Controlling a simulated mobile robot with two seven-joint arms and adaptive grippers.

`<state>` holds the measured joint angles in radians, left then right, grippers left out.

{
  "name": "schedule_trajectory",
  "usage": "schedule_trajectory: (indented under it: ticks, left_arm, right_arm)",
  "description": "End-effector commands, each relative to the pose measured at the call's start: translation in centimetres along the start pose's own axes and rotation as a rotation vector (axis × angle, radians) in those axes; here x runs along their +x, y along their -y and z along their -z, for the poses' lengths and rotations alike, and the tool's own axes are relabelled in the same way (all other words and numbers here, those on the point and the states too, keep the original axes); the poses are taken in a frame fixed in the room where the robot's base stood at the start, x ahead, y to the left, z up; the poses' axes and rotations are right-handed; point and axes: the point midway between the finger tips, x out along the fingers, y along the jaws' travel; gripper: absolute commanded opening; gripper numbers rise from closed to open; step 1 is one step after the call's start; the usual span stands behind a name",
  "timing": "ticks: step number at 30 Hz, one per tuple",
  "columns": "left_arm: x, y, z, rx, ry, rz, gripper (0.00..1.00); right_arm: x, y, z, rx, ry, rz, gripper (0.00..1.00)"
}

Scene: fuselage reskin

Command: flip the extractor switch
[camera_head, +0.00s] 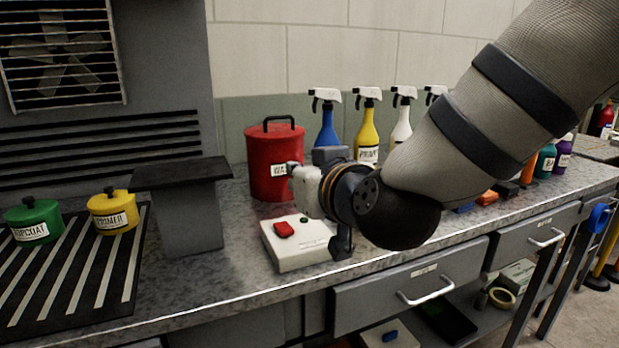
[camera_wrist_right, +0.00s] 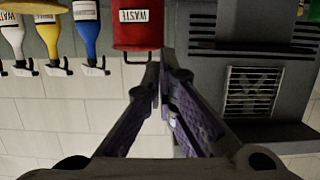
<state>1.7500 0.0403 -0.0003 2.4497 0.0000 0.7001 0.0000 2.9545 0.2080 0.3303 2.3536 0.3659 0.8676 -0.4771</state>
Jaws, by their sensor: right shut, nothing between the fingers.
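My right gripper (camera_head: 304,190) is above and behind the box, apart from the rocker. Its fingers (camera_wrist_right: 164,75) are shut and empty in the wrist view. The wrist hides part of the box's right side. My left gripper is not in view.
A red waste can (camera_head: 272,165) stands just behind the box. Spray bottles (camera_head: 367,120) line the wall. A grey pedestal (camera_head: 185,210) and green and yellow pots (camera_head: 113,212) stand left. The bench front edge is close to the box.

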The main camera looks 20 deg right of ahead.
Motion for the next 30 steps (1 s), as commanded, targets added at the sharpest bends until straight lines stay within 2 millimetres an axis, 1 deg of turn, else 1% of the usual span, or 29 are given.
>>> schedule_trajectory:
  ticks: [1, 9, 12, 16, 27, 28, 29, 30]
  left_arm:
    - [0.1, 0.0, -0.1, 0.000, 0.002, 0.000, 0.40]
    - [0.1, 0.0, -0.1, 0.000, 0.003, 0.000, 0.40]
    - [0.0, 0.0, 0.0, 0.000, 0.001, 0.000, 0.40]
    - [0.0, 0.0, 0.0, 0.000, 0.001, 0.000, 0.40]
    - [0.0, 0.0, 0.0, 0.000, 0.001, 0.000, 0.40]
    - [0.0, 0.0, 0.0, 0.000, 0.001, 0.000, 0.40]
    - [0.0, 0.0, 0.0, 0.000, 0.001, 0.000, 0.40]
    - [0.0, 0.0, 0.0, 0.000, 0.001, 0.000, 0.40]
  right_arm:
    - [-0.8, 0.1, 0.0, 0.011, 0.003, 0.005, 0.00]
    - [-4.2, 0.1, 0.6, 0.005, 0.000, 0.002, 0.00]
    - [-5.0, 0.0, 0.7, 0.001, 0.002, 0.000, 0.00]
    - [-5.2, 0.0, 0.7, -0.001, 0.003, -0.001, 0.00]
    - [-5.1, 0.0, 0.5, -0.001, 0.007, -0.001, 0.00]
    - [-4.9, 0.0, 0.1, -0.001, 0.017, 0.000, 0.00]
    - [-4.6, 0.0, -0.8, 0.000, 0.037, 0.001, 0.00]
    - [-4.0, 0.0, -2.7, 0.002, 0.078, 0.004, 0.00]
